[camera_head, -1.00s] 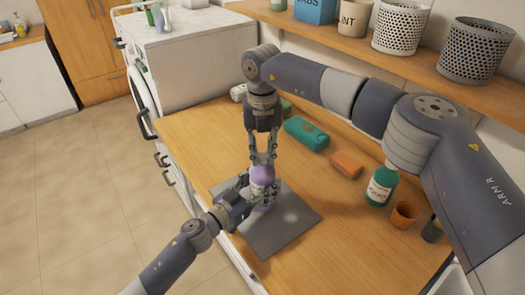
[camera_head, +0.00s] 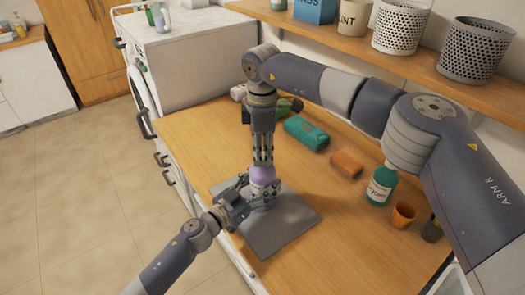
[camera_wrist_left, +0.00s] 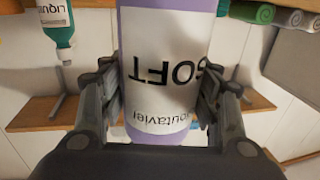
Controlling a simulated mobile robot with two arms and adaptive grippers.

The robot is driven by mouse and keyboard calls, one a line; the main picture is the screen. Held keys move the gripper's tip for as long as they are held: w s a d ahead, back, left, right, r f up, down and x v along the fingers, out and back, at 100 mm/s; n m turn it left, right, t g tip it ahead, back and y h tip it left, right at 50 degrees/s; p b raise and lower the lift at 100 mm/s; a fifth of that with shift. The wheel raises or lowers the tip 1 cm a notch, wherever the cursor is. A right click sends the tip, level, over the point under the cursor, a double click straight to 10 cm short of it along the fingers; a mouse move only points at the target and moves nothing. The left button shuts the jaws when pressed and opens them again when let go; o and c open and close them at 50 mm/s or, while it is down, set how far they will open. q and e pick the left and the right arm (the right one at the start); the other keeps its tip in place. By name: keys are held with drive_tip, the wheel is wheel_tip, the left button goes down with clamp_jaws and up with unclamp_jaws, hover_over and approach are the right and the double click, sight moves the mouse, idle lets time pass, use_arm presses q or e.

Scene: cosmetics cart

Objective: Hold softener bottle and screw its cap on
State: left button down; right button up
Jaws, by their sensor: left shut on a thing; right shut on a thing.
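The softener bottle (camera_head: 263,173) is lavender with a white label and stands upright above the grey mat. In the left wrist view the bottle (camera_wrist_left: 165,135) fills the middle, its "SOFT" label upside down. My left gripper (camera_head: 254,190) is shut on the bottle from the side; its fingers (camera_wrist_left: 163,100) press on both sides of it. My right gripper (camera_head: 263,162) points straight down at the bottle's top and is shut there. The cap is mostly hidden between its fingers, so I cannot tell how it is seated.
A grey mat (camera_head: 275,232) lies under the bottle on the wooden counter (camera_head: 345,235). A teal pack (camera_head: 306,133), an orange block (camera_head: 346,164), a green bottle (camera_head: 381,186) and an orange cup (camera_head: 403,214) stand to the right. A shelf (camera_head: 420,60) runs behind.

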drive_tip(key=o, duration=0.8)
drive_tip(key=shift+r, duration=0.1)
wheel_tip(320, 180, up, 12)
drive_tip(key=shift+f, duration=0.1)
use_arm(q)
drive_tip(key=shift+c, duration=2.3)
unclamp_jaws()
use_arm(e)
drive_tip(key=shift+w, duration=0.1)
use_arm(q)
drive_tip(key=shift+a, duration=0.1)
drive_tip(key=v, duration=1.2)
